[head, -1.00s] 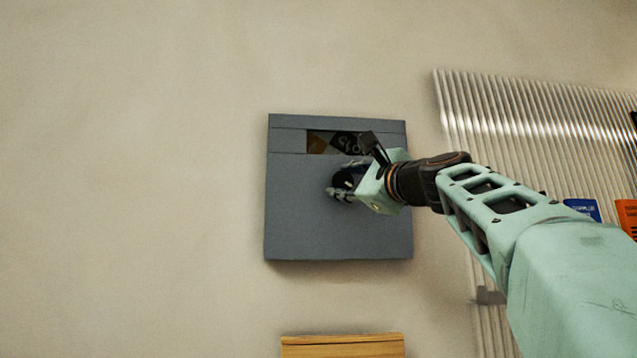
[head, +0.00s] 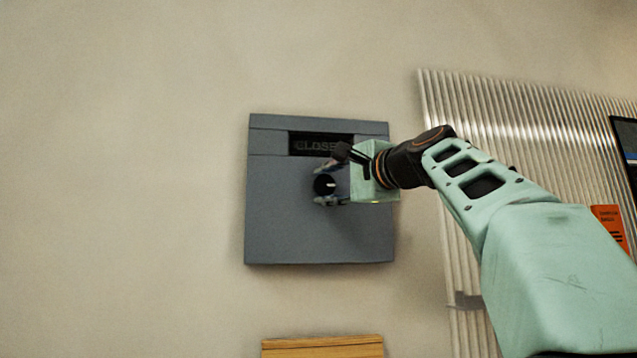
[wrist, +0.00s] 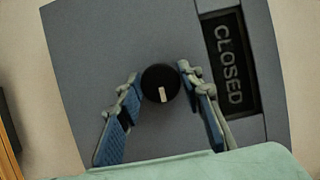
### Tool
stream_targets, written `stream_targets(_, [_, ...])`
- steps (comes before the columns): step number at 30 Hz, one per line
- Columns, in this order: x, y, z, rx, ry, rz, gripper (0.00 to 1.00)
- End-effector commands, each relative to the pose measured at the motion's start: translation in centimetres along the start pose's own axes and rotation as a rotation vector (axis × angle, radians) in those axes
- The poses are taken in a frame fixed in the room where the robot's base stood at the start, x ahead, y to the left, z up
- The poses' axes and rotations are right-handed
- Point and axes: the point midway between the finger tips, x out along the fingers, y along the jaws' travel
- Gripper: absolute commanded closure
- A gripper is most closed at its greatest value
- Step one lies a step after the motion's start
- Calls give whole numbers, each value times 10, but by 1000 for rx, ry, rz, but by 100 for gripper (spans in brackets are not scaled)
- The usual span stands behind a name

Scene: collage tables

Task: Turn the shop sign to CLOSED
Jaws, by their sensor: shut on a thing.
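The shop sign is a grey square panel (head: 290,235) on the wall, with a dark window (head: 303,143) near its top. The window reads CLOSED in the wrist view (wrist: 230,64), and its right end is partly covered by my gripper in the head view. Below the window is a round black knob (head: 324,185) with a pale mark, also plain in the wrist view (wrist: 150,78). My gripper (head: 328,184) is at the panel with its fingers on either side of the knob, shut on it. In the wrist view the blue-padded fingers (wrist: 158,95) flank the knob.
A ribbed translucent panel (head: 445,235) stands on the wall to the right, behind my arm. An orange card (head: 607,224) and a dark screen (head: 624,135) show at the right edge. A wooden piece (head: 322,347) is below the sign. The wall at left is bare.

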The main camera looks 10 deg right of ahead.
Motion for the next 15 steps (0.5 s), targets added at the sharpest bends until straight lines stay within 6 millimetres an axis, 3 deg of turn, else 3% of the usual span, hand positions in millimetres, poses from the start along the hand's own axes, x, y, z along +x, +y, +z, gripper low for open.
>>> stream_targets(11, [0, 0, 0, -2, 0, 0, 90])
stream_targets(12, [0, 0, 0, -2, 0, 0, 62])
stream_targets(15, [0, 0, 0, -2, 0, 0, 51])
